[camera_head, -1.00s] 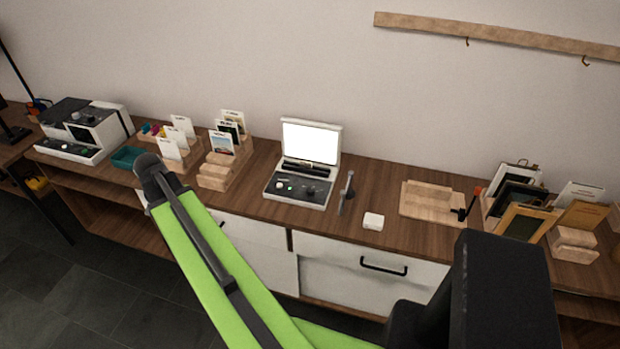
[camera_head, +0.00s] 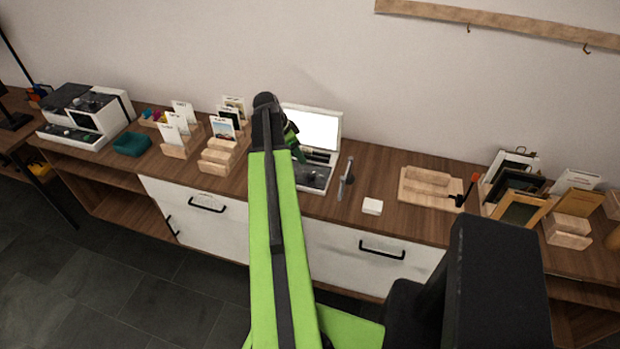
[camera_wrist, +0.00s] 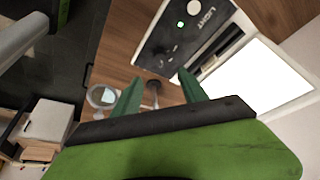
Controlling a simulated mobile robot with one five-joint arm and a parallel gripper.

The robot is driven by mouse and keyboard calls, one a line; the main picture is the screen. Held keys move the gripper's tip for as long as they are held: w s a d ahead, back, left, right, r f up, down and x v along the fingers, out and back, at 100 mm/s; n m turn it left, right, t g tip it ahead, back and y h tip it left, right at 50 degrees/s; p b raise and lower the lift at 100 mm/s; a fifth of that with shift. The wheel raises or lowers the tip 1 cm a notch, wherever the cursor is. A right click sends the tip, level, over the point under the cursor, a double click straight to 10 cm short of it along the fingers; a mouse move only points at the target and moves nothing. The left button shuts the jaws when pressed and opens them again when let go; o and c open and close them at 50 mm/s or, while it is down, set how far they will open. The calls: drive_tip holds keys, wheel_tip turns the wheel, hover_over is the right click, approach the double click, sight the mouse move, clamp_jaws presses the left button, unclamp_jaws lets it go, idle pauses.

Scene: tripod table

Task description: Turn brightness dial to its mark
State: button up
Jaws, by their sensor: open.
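A white light box has a lit white screen (camera_head: 315,128) in its raised lid and a dark control panel (camera_head: 316,178). The lit screen also shows in the wrist view (camera_wrist: 258,78), and the panel (camera_wrist: 172,38) bears the word LIGHT, a pale round knob (camera_wrist: 194,8) and a small green light (camera_wrist: 180,24). I cannot make out the brightness dial's mark. My gripper (camera_head: 297,146) is over the box's left part, and my arm hides some of the panel. In the wrist view my gripper (camera_wrist: 160,92) has its green fingers apart, with nothing held between them.
Wooden card holders (camera_head: 216,160) stand to the left. The wall rises close behind.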

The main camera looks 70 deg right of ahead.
sight(311, 174)
drive_tip(key=b+x, duration=1.1)
drive_tip(key=x, duration=0.2)
drive_tip(key=shift+f, duration=0.25)
drive_tip(key=shift+r, duration=0.15)
clamp_jaws()
